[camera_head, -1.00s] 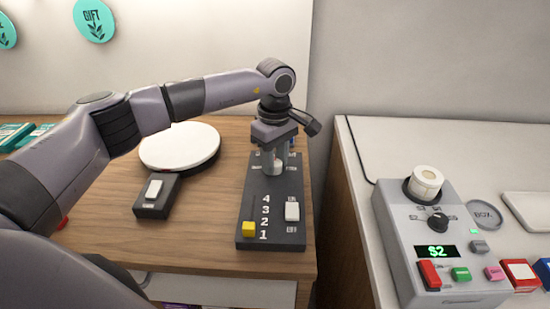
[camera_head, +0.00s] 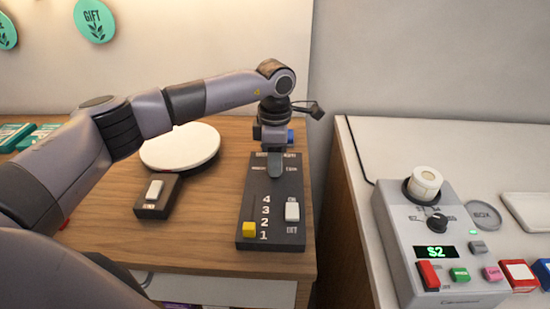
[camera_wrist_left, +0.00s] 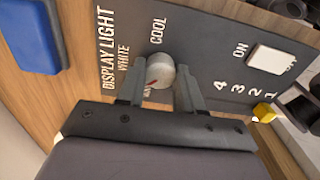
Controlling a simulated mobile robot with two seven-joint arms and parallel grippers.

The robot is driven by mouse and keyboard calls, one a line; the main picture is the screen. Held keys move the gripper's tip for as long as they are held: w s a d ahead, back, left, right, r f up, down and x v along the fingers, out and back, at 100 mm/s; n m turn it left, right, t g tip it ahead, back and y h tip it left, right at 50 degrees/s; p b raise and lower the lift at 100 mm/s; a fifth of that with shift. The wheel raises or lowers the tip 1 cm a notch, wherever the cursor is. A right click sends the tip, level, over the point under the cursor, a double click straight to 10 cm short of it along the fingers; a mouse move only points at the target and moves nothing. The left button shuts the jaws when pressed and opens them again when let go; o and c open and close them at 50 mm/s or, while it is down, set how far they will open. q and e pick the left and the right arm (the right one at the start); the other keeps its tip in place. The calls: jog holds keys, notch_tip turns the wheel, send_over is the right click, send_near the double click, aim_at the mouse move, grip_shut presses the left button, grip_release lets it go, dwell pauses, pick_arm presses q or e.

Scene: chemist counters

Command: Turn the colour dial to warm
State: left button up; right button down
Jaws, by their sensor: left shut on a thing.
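The dark control panel (camera_head: 273,222) lies on the wooden counter. Its pale round colour dial (camera_wrist_left: 161,71) shows in the left wrist view, with a red pointer mark towards the lower left of that picture. "WHITE" and "COOL" can be read around it; a label near the pointer is mostly hidden by a finger. My left gripper (camera_head: 274,172) points down over the panel's far part, its two fingers (camera_wrist_left: 160,90) shut on the dial's sides. In the head view the gripper hides the dial. My right gripper is out of view.
The panel also has a yellow slider (camera_head: 249,229) by "1" and a white switch (camera_head: 292,211). To the left are a white round turntable (camera_head: 180,146) and a small switch box (camera_head: 153,195). A grey device (camera_head: 428,245) stands on the right counter.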

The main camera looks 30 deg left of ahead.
pick_arm(q)
jog(key=shift+r+n, duration=0.1)
jog(key=shift+n, duration=1.1)
jog(key=o, duration=1)
jog(key=shift+o, duration=0.2)
notch_tip(320, 180, up, 7)
jog(key=shift+r+b, duration=0.1)
jog(key=shift+b, duration=0.2)
